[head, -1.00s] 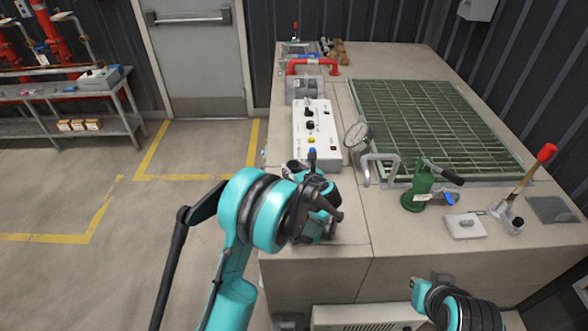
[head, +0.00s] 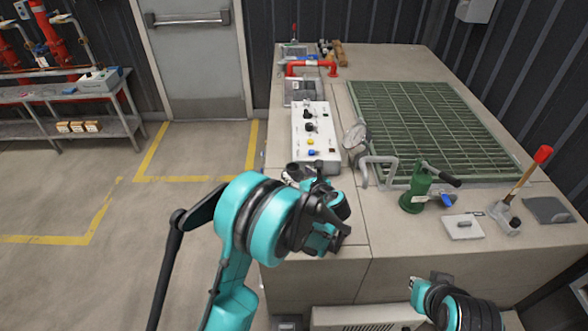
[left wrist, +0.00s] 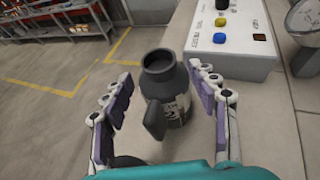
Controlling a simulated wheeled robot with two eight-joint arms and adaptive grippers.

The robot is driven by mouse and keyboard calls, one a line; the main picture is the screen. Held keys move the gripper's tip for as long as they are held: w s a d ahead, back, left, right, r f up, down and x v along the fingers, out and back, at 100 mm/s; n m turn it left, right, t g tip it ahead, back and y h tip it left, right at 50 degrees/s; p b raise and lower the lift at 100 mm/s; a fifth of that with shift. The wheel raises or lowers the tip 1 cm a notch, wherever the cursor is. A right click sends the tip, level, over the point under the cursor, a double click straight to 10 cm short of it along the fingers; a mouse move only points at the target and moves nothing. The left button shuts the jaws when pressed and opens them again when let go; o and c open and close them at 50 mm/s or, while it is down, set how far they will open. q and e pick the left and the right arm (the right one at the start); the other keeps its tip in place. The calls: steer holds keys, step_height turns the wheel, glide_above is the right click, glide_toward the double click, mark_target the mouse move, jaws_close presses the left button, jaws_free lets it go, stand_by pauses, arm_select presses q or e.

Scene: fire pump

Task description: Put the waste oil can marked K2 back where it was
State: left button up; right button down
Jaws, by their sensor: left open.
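A dark grey can (left wrist: 172,117) with an open round mouth and a side handle stands upright on the bench top in the left wrist view. Its pale label shows a "2"; the rest of the mark is too small to read surely. My left gripper (left wrist: 160,78) is open, with one finger on each side of the can; I cannot tell if either touches it. In the head view my left gripper (head: 327,212) is over the bench's near left corner and hides most of the can. My right arm shows at the bottom right, its fingers not clear.
A white control box (head: 315,135) with knobs and buttons stands just behind the can. A gauge (head: 354,137), a bent grey pipe (head: 380,168) and a green hand pump (head: 418,188) stand to the right. A green grating (head: 430,125) lies beyond. The floor at left is clear.

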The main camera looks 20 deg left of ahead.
arm_select(q)
steer(key=v, duration=0.7)
steer(key=s+a+r+n, duration=0.1)
steer(key=s+n, duration=0.1)
steer(key=s+a+r+n+g+h, duration=0.1)
steer(key=s+a+n, duration=0.1)
steer(key=n, duration=0.1)
steer(key=s+a+r+n+g+h+p, duration=0.1)
steer(key=s+a+r+n, duration=0.1)
steer(key=shift+s+n, duration=0.2)
steer(key=shift+n, duration=0.1)
steer(key=s+r+n+g+h, duration=0.1)
steer(key=s+n+h, duration=0.5)
steer(key=s+n, duration=1.4)
steer(key=shift+s+d+r+n+h, duration=0.2)
steer(key=shift+s+r+n+h, duration=0.15)
steer(key=shift+s, duration=0.4)
step_height(320, 180, down, 3)
steer(key=b, duration=0.3)
steer(key=shift+r, duration=0.1)
